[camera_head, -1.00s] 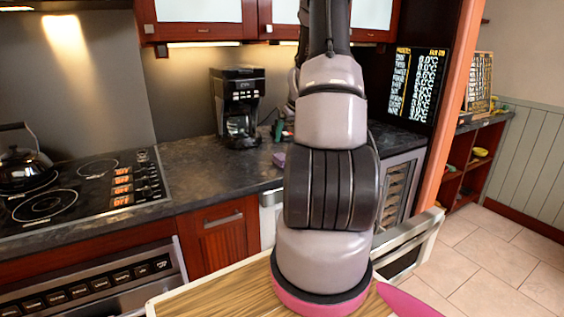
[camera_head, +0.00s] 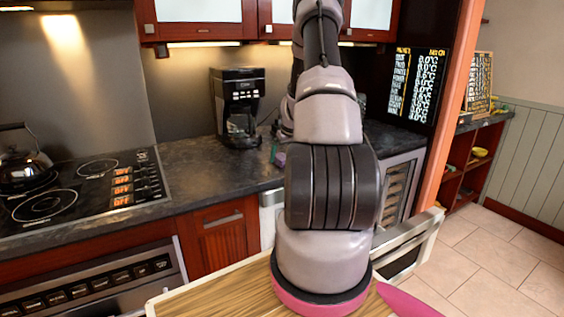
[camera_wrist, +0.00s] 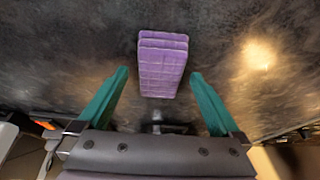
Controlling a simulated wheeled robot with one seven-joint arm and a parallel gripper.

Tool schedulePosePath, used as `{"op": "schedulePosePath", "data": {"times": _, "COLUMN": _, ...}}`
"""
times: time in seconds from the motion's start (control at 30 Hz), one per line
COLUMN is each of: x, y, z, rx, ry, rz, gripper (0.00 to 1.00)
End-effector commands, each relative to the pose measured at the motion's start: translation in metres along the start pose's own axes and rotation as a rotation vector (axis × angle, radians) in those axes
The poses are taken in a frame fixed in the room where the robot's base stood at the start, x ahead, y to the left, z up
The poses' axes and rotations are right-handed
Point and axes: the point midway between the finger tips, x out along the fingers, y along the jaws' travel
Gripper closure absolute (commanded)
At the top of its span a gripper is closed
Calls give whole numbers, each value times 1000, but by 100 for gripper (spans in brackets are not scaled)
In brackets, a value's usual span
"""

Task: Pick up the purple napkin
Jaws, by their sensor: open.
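The purple napkin (camera_wrist: 162,66) is a folded, grid-patterned stack on the dark counter in the wrist view, ahead of my gripper. A small purple patch of it (camera_head: 280,159) shows beside my arm in the head view. My gripper (camera_wrist: 159,74) is open, with one green finger to the left of the napkin and one to the right. Nothing is held. I cannot tell how far the fingertips are above the counter. In the head view my arm hides most of the gripper.
A black coffee maker (camera_head: 237,106) stands on the counter (camera_head: 190,168), left of my arm. A stove top (camera_head: 85,186) with a kettle (camera_head: 20,160) is further left. An appliance drawer (camera_head: 408,248) juts out at the right. Open tiled floor (camera_head: 505,260) lies at far right.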

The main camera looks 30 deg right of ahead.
Motion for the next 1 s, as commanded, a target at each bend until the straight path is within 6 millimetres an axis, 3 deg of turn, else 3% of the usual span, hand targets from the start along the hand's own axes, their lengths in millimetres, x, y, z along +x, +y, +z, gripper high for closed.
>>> {"op": "schedulePosePath", "data": {"times": 0.87, "x": 4, "y": 0, "z": 2, "rx": 1, "ry": 1, "rz": 0, "gripper": 0}}
{"op": "schedulePosePath", "data": {"times": 0.9, "x": 4, "y": 0, "z": 2, "rx": 1, "ry": 0, "rz": 0, "gripper": 8}}
{"op": "schedulePosePath", "data": {"times": 1.0, "x": 4, "y": 0, "z": 2, "rx": 1, "ry": 0, "rz": 0, "gripper": 46}}
